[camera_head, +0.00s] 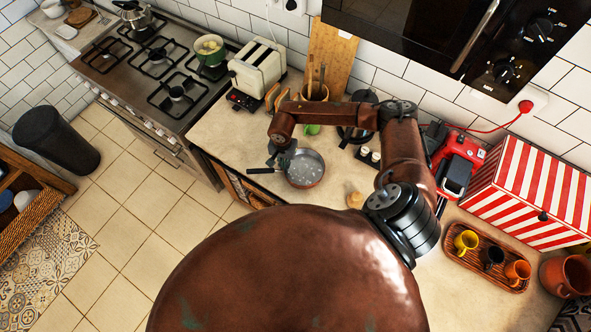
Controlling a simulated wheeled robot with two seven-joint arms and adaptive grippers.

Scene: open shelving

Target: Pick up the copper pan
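The copper pan (306,169) sits on the beige countertop, with a grey speckled inside and a copper-coloured rim. Its dark handle (262,171) points left toward the counter's front edge. My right gripper (281,158) hangs at the pan's left side, close above the place where the handle joins the pan. It hides part of that joint. The fingers are small and dark, so I cannot tell whether they are open or shut, or whether they touch the pan. My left gripper is not in view.
A toaster (258,69), a utensil pot (314,92) and a dark kettle-like item (352,134) stand behind the pan. A small tan object (355,200) lies to its right. Further right are a red machine (457,158), a striped box (530,190) and a mug tray (480,262).

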